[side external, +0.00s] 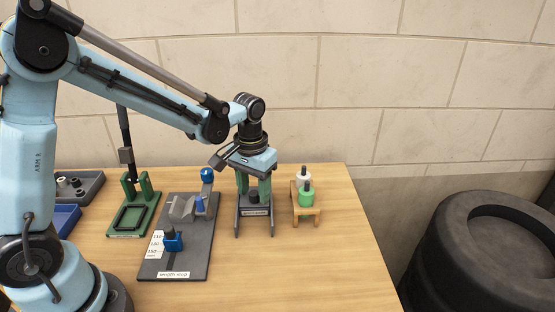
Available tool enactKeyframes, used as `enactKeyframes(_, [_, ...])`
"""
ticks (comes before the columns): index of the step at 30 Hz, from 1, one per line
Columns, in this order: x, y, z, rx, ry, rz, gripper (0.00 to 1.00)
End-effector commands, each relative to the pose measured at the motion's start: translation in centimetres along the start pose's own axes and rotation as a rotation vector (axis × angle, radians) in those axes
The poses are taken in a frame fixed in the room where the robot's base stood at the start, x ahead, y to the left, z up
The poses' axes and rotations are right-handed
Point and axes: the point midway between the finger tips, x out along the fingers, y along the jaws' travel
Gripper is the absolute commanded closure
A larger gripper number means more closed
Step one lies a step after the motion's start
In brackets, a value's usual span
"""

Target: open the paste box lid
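The paste box (256,211) is a small dark grey box with a white label on its front, too small to read surely. A dark round knob (253,195) shows on top of it, and the lid looks shut. My gripper (254,222) points straight down over the box. Its two fingers are spread, one at the left and one at the right of the box and knob. I cannot tell whether either finger touches the box. The rear of the box is hidden.
A wooden stand (306,217) with a green bottle (306,196) and a white bottle (303,174) is close at right. A grey length stop board (190,262) with blue parts is at left, then a green stand (151,205). The front right table is clear.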

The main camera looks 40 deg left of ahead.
Motion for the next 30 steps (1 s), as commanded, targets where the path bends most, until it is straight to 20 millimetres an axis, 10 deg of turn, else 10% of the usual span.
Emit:
enactKeyframes(10, [0.0,0.0,0.0,0.0,0.0,0.0,1.0])
enactKeyframes(30, [0.0,3.6,5.3,0.002,-0.002,0.0,1.0])
